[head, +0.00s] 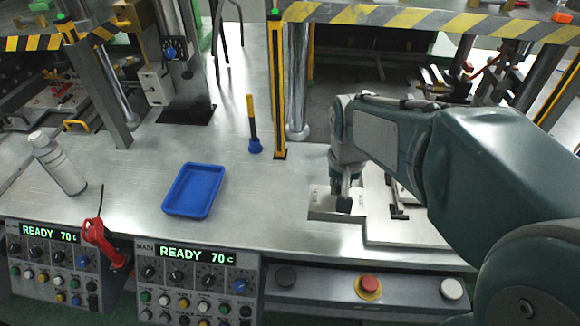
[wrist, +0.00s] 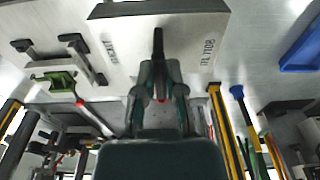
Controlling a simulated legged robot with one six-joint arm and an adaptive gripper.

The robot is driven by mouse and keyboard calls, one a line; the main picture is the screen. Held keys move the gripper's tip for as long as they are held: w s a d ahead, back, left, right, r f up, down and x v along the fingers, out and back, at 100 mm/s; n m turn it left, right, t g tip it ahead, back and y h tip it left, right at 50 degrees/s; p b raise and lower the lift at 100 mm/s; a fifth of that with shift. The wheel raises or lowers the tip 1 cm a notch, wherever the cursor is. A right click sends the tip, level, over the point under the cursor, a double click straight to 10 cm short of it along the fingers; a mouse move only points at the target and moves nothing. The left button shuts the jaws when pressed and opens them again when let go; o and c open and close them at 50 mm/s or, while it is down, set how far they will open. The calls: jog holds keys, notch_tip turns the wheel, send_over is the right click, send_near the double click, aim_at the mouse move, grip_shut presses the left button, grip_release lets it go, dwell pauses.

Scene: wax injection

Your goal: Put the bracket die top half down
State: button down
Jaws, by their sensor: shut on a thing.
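The bracket die top half (head: 320,212) is a flat grey metal block with dark lettering and an upright black handle. In the head view it is at the front of the metal bench, partly hidden by my gripper (head: 343,202). In the wrist view the block (wrist: 120,45) fills the top middle, and my gripper (wrist: 158,92) is shut on its black handle. The block looks level and at or just above the bench top; I cannot tell whether it touches.
A metal plate (head: 385,232) with black handles lies just right of the block. A blue tray (head: 194,190) is to the left, with clear bench between. A yellow-black post (head: 278,90) and a blue-ended brush (head: 254,128) stand behind. Control panels line the front edge.

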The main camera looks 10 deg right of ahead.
jog(key=w+a+f, duration=0.1)
jog(key=w+f, duration=0.2)
jog(key=w+a+f, duration=0.2)
jog(key=w+f, duration=0.2)
jog(key=w+a+f, duration=0.2)
jog(key=w+f, duration=0.1)
jog(key=f, duration=0.1)
jog(key=shift+w+f, duration=0.25)
jog(key=shift+w, duration=0.05)
jog(key=shift+d, duration=0.15)
jog(key=shift+d, duration=0.1)
jog(key=c, duration=0.7)
grip_release()
jog(key=shift+f, duration=0.1)
jog(key=shift+c, duration=0.2)
